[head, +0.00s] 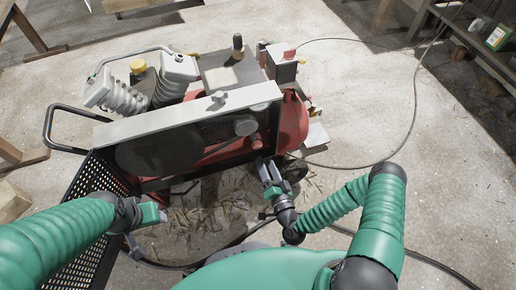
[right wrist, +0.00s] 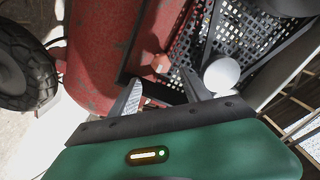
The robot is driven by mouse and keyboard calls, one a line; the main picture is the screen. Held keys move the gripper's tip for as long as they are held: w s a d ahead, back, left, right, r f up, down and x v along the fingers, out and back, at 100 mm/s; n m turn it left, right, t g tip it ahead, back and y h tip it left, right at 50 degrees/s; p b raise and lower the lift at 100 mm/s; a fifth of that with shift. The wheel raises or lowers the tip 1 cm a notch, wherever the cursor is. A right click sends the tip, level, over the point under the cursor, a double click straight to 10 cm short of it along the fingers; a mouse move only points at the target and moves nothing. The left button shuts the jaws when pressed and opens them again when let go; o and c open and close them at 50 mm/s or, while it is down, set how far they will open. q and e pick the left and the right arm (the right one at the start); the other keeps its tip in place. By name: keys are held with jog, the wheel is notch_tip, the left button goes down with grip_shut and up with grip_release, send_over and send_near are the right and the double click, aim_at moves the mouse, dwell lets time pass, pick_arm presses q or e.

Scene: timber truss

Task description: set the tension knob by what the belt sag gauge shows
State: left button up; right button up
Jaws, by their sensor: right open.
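A compressor with a red tank (head: 292,122) and a long pale belt guard (head: 185,122) stands in the middle of the head view. A small red knob (head: 257,141) sits below the guard's right end; it looks like a reddish faceted knob (right wrist: 160,63) in the right wrist view. A pale round disc (head: 246,126) is beside it, also in the right wrist view (right wrist: 221,75); I cannot read any marking on it. My right gripper (head: 264,164) is open and empty, its fingertips (right wrist: 162,82) just short of the knob. My left gripper (head: 157,214) is low at the left, its jaws unclear.
A black perforated mesh panel (head: 85,215) and a black handle (head: 56,130) are at the compressor's left. A wheel (right wrist: 15,75) is beside the tank. A dark hose (head: 412,130) curves over the floor at right. Open floor (head: 450,190) lies right of my arm.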

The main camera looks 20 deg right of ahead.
jog(key=w+b, duration=0.1)
jog(key=w, duration=0.2)
jog(key=w+b, duration=0.1)
jog(key=w, duration=0.2)
jog(key=w+b, duration=0.1)
jog(key=w, duration=0.2)
jog(key=shift+a+f, duration=0.1)
jog(key=shift+a, duration=0.15)
jog(key=shift+w, duration=0.2)
jog(key=shift+c, duration=0.2)
grip_shut()
